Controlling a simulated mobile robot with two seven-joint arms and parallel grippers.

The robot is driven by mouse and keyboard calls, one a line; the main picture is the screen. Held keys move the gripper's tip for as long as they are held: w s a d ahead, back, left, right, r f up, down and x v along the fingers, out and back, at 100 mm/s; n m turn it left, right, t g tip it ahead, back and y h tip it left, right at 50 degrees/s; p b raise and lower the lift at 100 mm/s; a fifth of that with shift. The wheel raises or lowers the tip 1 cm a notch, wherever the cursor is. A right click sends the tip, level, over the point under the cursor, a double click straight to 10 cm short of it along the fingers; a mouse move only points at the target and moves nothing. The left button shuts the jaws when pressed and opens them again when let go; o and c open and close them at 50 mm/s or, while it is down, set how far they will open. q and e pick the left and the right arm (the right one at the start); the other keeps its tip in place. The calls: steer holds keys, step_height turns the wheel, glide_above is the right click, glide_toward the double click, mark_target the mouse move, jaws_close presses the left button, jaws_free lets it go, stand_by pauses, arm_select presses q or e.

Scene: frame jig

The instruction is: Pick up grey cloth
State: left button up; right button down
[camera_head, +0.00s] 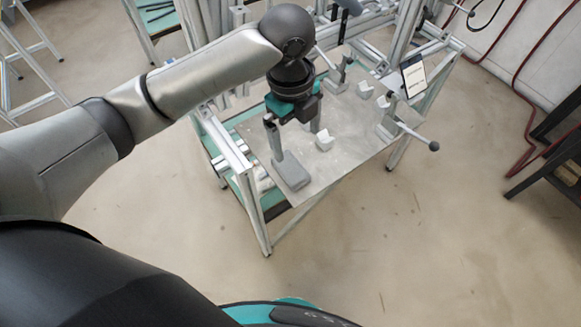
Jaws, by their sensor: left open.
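A grey folded cloth (291,173) lies flat at the near left corner of the jig table, looking like a small thick slab. My left gripper (297,147) points down over the table with its two fingers spread and nothing visible between them. Its left finger comes down at the far edge of the cloth; I cannot tell whether it touches. The right finger is farther back, above the table beside a small light block. My right gripper is not in view.
The metal table top (345,150) has an aluminium frame around it. Small light blocks (324,141) and clamps with levers (408,130) stand on it. A tablet-like screen (413,75) is at the right edge. The floor in front is clear.

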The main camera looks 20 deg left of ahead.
arm_select(q)
steer(key=w+a+r+m, duration=0.1)
steer(key=a+r, duration=0.1)
glide_above(290, 166)
steer(key=shift+y, duration=0.4)
steer(key=f, duration=0.9)
steer(key=shift+s+a+b, duration=0.2)
steer(key=shift+a+b, duration=0.05)
steer(key=shift+b, duration=0.1)
steer(key=shift+w+d+f, duration=0.1)
steer(key=shift+d+f, duration=0.05)
steer(key=shift+f, duration=1.4)
steer(key=shift+w+d+f, duration=0.1)
steer(key=shift+d+f, duration=0.05)
steer(key=shift+f, duration=1.4)
steer(key=c, duration=1.4)
steer(key=shift+r, duration=0.1)
step_height(290, 166, up, 20)
steer(key=shift+f+p, duration=0.1)
steer(key=shift+p, duration=0.6)
